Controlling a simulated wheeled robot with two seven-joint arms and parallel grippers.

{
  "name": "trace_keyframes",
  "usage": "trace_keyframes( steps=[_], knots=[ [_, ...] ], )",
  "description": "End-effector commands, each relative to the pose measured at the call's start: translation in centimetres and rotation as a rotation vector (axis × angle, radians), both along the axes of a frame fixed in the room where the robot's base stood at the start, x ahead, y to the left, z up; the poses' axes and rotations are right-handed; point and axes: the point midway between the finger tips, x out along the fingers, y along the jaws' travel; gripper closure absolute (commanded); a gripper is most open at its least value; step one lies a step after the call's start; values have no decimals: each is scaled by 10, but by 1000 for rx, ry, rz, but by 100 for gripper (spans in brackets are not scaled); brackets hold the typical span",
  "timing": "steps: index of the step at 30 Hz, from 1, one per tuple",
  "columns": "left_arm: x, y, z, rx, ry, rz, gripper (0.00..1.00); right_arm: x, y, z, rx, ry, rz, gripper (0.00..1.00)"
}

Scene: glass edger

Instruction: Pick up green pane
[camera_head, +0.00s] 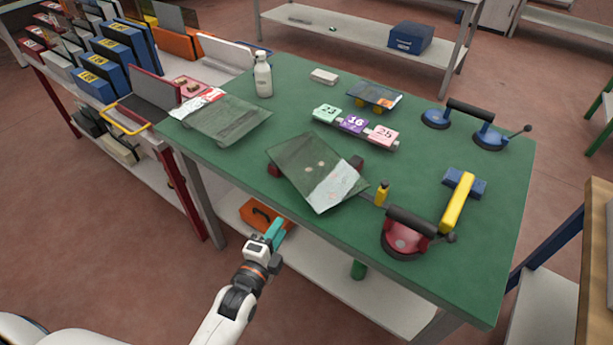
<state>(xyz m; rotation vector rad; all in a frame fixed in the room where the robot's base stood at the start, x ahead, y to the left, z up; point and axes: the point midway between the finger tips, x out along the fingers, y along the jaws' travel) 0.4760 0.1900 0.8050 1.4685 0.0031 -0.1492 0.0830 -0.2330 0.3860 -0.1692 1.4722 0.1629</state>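Two dark green panes are on the green table (450,275). One green pane (300,165) lies tilted near the front edge on red supports, with a whitish label on its right part. The other green pane (228,122) lies at the table's left end, with a white and red label at its far corner. My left gripper (275,232) has teal fingertips and is in front of the table's front edge, left of and nearer than the middle pane, apart from it. The gap between its fingers is not clear. My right gripper is not in view.
A white bottle (263,76) stands behind the left pane. Number cards (355,124), a small pane (375,95), a red suction lifter (405,235), a blue suction lifter (462,115), a small yellow bottle (382,194) and a yellow-handled tool (458,200) occupy the table. A rack (100,75) stands left.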

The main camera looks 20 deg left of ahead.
Motion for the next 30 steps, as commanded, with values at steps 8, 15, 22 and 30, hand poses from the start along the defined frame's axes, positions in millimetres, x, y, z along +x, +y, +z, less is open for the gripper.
trace_keyframes(
  steps=[8,15,22,30],
  knots=[
    [24,0,42,97,-110,1,69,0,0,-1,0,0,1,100],
    [63,-3,40,96,-106,1,69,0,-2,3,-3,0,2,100],
    [80,-5,41,95,-105,1,69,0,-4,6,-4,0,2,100],
    [118,-8,41,94,-104,0,69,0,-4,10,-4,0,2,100]
  ],
)
